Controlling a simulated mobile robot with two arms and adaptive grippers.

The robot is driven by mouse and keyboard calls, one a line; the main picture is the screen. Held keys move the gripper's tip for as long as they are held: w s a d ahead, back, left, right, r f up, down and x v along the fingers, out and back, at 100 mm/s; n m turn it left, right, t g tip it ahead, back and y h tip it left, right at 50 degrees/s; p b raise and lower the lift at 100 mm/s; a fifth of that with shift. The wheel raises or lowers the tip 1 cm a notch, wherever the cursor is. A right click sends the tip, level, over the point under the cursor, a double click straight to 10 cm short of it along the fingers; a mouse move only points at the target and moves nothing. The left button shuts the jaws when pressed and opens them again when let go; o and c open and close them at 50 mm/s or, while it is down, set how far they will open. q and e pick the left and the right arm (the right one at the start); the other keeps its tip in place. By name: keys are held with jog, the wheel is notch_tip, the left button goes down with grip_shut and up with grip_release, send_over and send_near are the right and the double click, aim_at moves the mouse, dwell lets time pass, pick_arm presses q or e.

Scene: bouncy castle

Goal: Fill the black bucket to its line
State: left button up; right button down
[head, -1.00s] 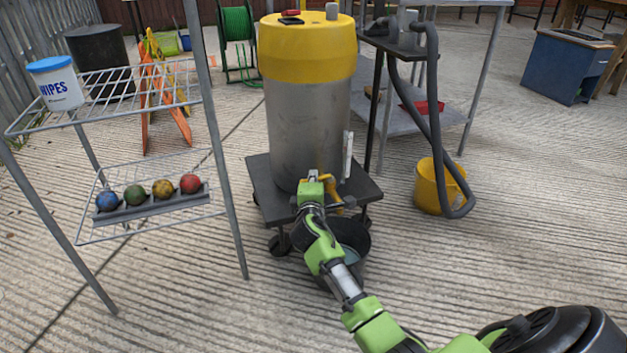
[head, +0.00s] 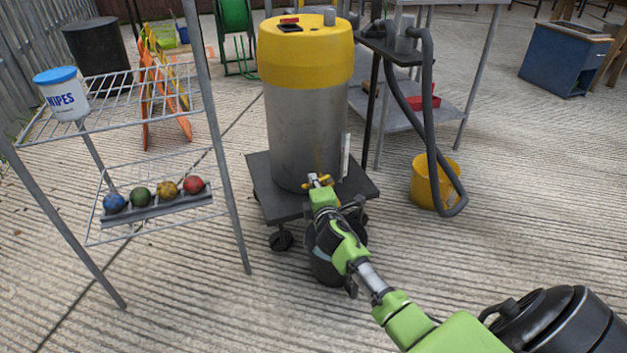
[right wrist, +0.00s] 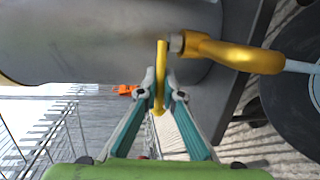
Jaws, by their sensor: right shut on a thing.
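The black bucket (head: 322,266) stands on the ground below the tap, in front of the wheeled stand; my right arm covers much of it. Its rim and dark inside show at the right of the right wrist view (right wrist: 283,112). The brass-yellow tap (right wrist: 235,54) is on the drum (head: 305,125). A pale stream (right wrist: 302,67) leaves its spout toward the bucket. My right gripper (right wrist: 160,104) is shut on the yellow tap handle (right wrist: 161,62). It reaches the tap in the head view (head: 318,184). The bucket's line and water level are hidden. My left gripper is out of view.
The drum rests on a dark wheeled stand (head: 262,187). A wire rack (head: 150,222) with several coloured balls and a wipes tub (head: 62,95) stands left. A yellow bucket (head: 424,190) with a grey hose is right. The ground in front is mostly clear.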

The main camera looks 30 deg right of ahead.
jog(key=c, duration=2.2)
grip_release()
jog(key=shift+o, duration=0.2)
jog(key=shift+s, duration=0.1)
jog(key=v, duration=1.1)
jog(key=shift+s+a, duration=0.2)
jog(key=shift+s, duration=0.15)
jog(key=shift+r, duration=0.1)
